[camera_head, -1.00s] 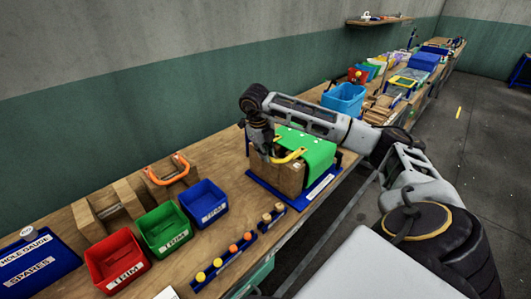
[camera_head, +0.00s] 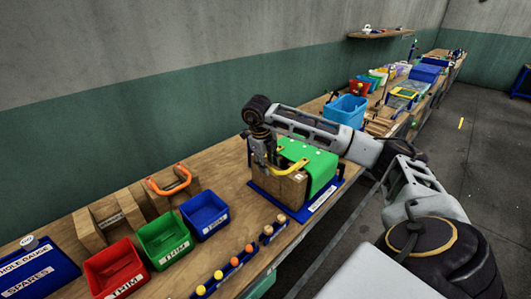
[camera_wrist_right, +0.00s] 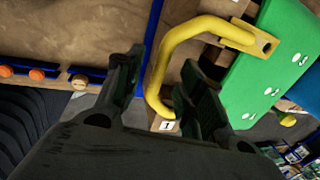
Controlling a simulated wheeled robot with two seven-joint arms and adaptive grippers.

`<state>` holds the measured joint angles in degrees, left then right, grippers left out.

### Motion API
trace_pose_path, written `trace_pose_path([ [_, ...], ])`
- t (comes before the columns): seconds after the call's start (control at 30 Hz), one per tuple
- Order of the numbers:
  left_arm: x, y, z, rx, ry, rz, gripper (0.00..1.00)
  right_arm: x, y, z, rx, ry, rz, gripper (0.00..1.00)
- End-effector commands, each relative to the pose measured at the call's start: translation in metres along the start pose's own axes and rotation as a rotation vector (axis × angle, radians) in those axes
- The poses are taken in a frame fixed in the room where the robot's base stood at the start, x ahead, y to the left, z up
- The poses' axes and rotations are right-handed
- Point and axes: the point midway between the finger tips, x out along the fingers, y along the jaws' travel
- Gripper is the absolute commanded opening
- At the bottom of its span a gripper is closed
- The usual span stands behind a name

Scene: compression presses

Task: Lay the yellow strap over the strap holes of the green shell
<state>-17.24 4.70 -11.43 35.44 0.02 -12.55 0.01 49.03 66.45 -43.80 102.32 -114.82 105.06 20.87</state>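The green shell (camera_head: 321,170) is draped over a wooden block on a blue base. In the right wrist view the shell (camera_wrist_right: 272,65) shows pale strap holes. The yellow strap (camera_head: 288,170), a bent bar with flat ends, lies at the shell's edge nearest my right gripper (camera_head: 264,158). In the wrist view one flat, holed end of the strap (camera_wrist_right: 190,32) reaches the shell's edge; its other end is partly hidden behind a finger. My right gripper (camera_wrist_right: 165,62) has its fingers apart on both sides of the strap, with gaps showing. My left gripper is out of view.
Red (camera_head: 117,268), green (camera_head: 164,240) and blue (camera_head: 205,216) bins stand left of the block. An orange strap (camera_head: 170,181) rests on a wooden holder. A blue rack (camera_head: 225,274) of pegs lies along the front edge. A light-blue bin (camera_head: 345,111) stands beyond my right arm.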

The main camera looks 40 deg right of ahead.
Motion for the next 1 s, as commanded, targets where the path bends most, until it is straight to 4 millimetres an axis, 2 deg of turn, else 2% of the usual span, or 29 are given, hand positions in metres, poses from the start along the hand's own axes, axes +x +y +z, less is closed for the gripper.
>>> trace_pose_path([
  [0.17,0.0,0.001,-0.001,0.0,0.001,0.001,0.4,-0.013,0.0,0.001,0.0,-0.003,0.001,0.39],
  [0.53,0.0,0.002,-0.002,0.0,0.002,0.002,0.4,-0.062,0.0,0.001,0.0,-0.004,0.0,0.39],
  [0.83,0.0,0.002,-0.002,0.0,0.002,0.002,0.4,-0.09,0.0,0.001,0.0,-0.004,0.0,0.39],
  [1.0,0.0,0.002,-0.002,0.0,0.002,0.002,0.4,-0.096,0.0,0.001,-0.001,-0.003,-0.001,0.39],
])
